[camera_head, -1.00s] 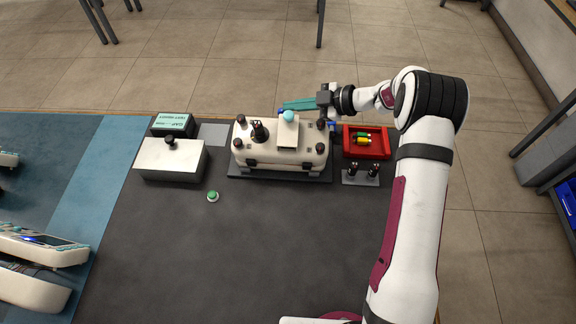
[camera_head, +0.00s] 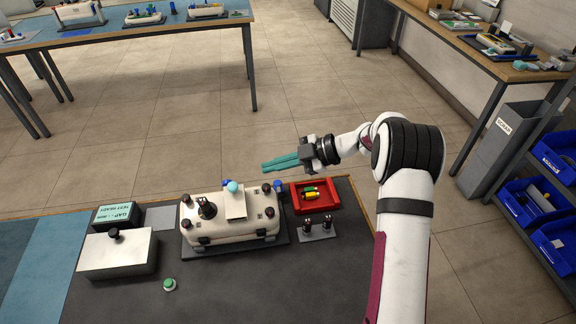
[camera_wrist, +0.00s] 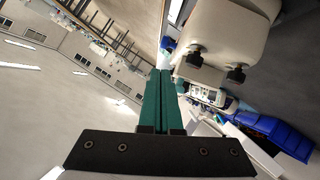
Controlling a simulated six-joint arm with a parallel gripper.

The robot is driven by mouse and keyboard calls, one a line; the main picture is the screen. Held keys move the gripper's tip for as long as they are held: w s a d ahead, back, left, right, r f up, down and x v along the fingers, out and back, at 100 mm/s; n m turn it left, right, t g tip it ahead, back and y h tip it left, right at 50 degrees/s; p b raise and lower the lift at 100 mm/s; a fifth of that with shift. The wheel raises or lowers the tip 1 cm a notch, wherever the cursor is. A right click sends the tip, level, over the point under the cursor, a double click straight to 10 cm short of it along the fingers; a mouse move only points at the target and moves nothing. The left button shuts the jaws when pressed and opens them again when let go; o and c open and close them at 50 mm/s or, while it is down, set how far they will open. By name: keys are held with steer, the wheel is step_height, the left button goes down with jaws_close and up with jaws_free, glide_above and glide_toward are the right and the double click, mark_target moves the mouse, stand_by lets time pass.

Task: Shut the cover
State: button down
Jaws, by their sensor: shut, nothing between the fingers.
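The cream unit (camera_head: 215,228) stands on a dark base plate with black knobs at its corners and dark latches on its front. On its top, a pale narrow panel (camera_head: 235,205) has a teal ball (camera_head: 232,186) at its far end. I take this panel to be the cover; I cannot tell whether it is fully down. My gripper (camera_head: 264,166) is shut and empty, its teal fingers pointing left, beyond and right of the ball, apart from it in the picture. In the wrist view the shut fingers (camera_wrist: 161,74) show beside a cream body (camera_wrist: 225,35) with black knobs.
A red tray (camera_head: 332,198) with yellow and green pieces stands right of the unit. A grey holder (camera_head: 318,235) with two black knobs is in front of it. A cream box (camera_head: 117,262), a dark green-topped box (camera_head: 117,215) and a green button (camera_head: 169,285) are at left.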

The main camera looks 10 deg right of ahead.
mark_target(228, 181)
steer(key=v, duration=0.5)
steer(key=a+n+g+h, duration=0.1)
steer(key=a+n, duration=0.1)
steer(key=n, duration=0.8)
steer(key=a+r+n+g+h, duration=0.1)
steer(key=a+n+h, duration=0.1)
steer(key=n, duration=0.9)
steer(key=s+a+n+g+h, duration=0.1)
steer(key=a+n, duration=0.1)
steer(key=n, duration=0.8)
steer(key=shift+s+a+r+n+h, duration=0.1)
steer(key=shift+r+n+h, duration=0.1)
steer(key=shift+n+h, duration=0.1)
steer(key=n, duration=0.4)
steer(key=a+n+h, duration=0.1)
steer(key=n, duration=0.1)
steer(key=shift+r, duration=0.3)
steer(key=w+a+r+n+t+h, duration=0.1)
steer(key=a+r+n+h, duration=0.15)
steer(key=n, duration=1.35)
steer(key=a+r+n+t+h, duration=0.1)
steer(key=a+r+n, duration=0.15)
steer(key=n, duration=1.25)
steer(key=x, duration=0.9)
steer(key=d+x, duration=0.1)
steer(key=x, duration=0.3)
steer(key=shift+w+a+f, duration=0.15)
steer(key=shift+w+f, duration=0.2)
steer(key=shift+w, duration=0.05)
